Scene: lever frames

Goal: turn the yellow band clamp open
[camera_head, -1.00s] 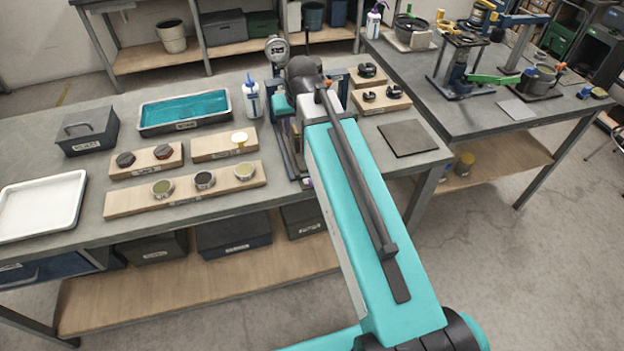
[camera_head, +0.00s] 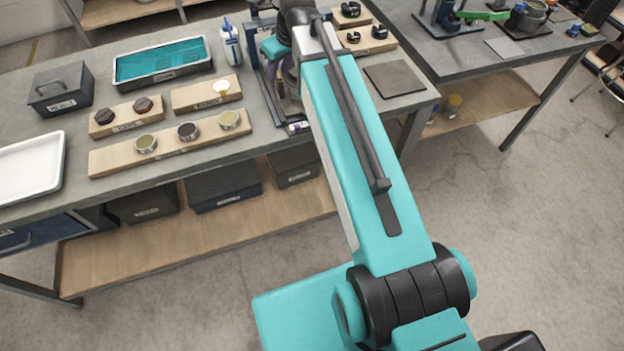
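No band clamp that I can make out as yellow shows in the current view. My arm reaches up the middle to a blue fixture (camera_head: 268,95) on the near bench, and the arm and wrist cover much of it. My gripper is hidden behind the arm's dark wrist, so its fingers and anything between them cannot be seen.
The bench (camera_head: 235,168) holds a teal-filled tray (camera_head: 162,64), a white bottle (camera_head: 231,45), a dark lidded box (camera_head: 61,90), a white tray (camera_head: 30,167) and wooden blocks with round pieces. A dark flat plate (camera_head: 394,79) lies right of my arm. A second bench (camera_head: 480,72) stands at right.

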